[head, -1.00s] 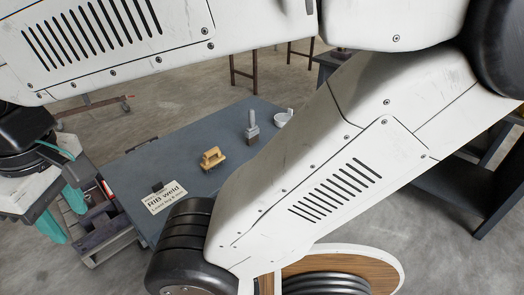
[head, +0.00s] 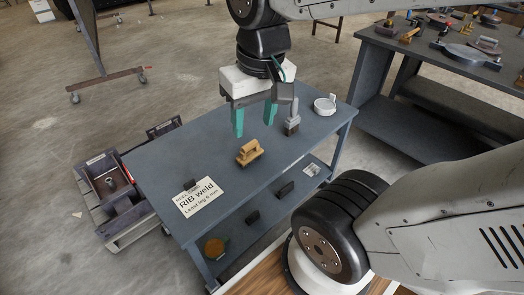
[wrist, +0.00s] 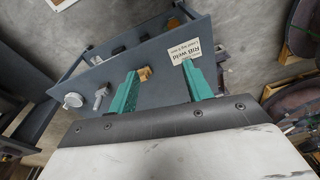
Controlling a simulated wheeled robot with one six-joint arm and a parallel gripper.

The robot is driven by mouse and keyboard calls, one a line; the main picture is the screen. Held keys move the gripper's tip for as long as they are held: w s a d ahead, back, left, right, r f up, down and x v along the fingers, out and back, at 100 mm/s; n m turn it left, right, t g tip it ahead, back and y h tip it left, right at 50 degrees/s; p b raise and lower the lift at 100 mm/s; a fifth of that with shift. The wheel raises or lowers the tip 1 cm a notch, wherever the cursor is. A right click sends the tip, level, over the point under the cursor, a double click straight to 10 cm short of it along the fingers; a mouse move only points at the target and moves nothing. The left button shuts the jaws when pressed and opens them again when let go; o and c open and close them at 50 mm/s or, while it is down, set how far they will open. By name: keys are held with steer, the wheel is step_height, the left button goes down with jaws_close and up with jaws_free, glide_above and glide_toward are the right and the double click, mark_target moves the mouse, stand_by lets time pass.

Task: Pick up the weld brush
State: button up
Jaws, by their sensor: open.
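A tan wooden block with a raised handle and a darker underside, which looks like the weld brush (head: 249,153), rests on the grey table (head: 165,165). My gripper (head: 254,118) is open and empty above the table, its teal fingers pointing down. In the head view it shows a little behind the brush. In the wrist view the brush (wrist: 145,74) lies beyond the fingertips, between them and close to the left one, partly hidden by it. I see no contact.
A "RIB weld" sign (head: 198,197) lies left. Dark pieces sit on the lower shelf (head: 250,215). Another tool-covered bench (head: 430,55) stands at right. A grey bin (head: 105,185) is at left.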

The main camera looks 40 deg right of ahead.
steer(key=w+d+f+m, duration=0.3)
steer(key=w+f+m, duration=0.25)
steer(key=w, duration=0.45)
steer(key=m, duration=1.1)
glide_above(249, 144)
steer(key=s, duration=0.2)
step_height(249, 144, down, 22)
steer(key=f, duration=0.3)
steer(key=shift+w+a+n+t, duration=0.2)
steer(key=shift+w+n+t, duration=0.05)
steer(key=shift+w+t, duration=0.15)
steer(key=shift+w+d+f, duration=0.1)
steer(key=shift+w+f, duration=0.15)
steer(key=shift+f, duration=0.55)
steer(key=shift+w+a+f, duration=0.1)
steer(key=shift+w+f, duration=0.1)
steer(key=shift+f, duration=0.6)
steer(key=shift+w+d+f, duration=0.1)
steer(key=shift+w+f, duration=0.15)
steer(key=shift+f, duration=0.55)
jaws_close()
